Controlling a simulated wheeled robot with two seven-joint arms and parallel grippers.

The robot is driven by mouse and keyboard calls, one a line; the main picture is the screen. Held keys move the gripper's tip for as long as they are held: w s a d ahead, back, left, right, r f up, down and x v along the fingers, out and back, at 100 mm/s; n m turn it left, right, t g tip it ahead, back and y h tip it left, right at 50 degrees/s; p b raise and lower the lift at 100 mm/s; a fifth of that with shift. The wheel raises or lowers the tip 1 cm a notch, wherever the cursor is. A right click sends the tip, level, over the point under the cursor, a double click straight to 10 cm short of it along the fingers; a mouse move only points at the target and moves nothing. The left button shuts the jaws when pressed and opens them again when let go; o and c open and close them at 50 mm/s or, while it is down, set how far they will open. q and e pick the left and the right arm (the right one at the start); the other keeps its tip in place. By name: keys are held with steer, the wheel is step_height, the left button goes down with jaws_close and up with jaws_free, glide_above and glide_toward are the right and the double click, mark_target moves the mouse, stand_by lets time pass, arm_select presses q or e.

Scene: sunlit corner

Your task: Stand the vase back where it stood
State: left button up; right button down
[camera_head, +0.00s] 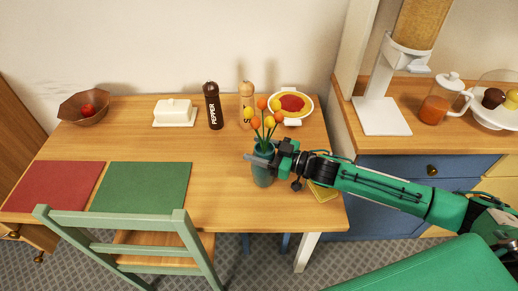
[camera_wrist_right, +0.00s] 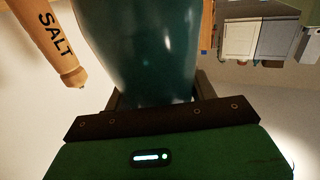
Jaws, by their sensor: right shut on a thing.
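A teal vase (camera_head: 262,176) with orange and yellow flowers (camera_head: 268,115) is upright near the right end of the wooden table. My right gripper (camera_head: 268,158) is shut on the vase's upper body, reaching in from the right. The vase (camera_wrist_right: 145,45) fills the middle of the right wrist view, between the dark fingers of my right gripper (camera_wrist_right: 155,98). I cannot tell whether its base touches the table. My left gripper is in neither view.
Behind the vase stand a salt mill (camera_head: 246,96), a pepper mill (camera_head: 213,108) and a bowl of red food (camera_head: 298,95). A yellow flat thing (camera_head: 324,193) lies under my right arm. Green (camera_head: 140,187) and red (camera_head: 52,187) mats lie left; a green chair (camera_head: 125,224) stands in front.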

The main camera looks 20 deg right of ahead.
mark_target(271, 154)
steer(key=shift+r, duration=0.1)
steer(key=shift+c, duration=2.3)
jaws_free()
steer(key=v, duration=0.3)
steer(key=shift+s+d+b, duration=0.2)
steer(key=shift+d+b, duration=0.1)
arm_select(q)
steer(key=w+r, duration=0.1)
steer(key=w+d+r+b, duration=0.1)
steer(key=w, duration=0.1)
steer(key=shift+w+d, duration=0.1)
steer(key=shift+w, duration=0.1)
arm_select(e)
steer(key=v, duration=0.8)
steer(key=shift+s+d, duration=0.15)
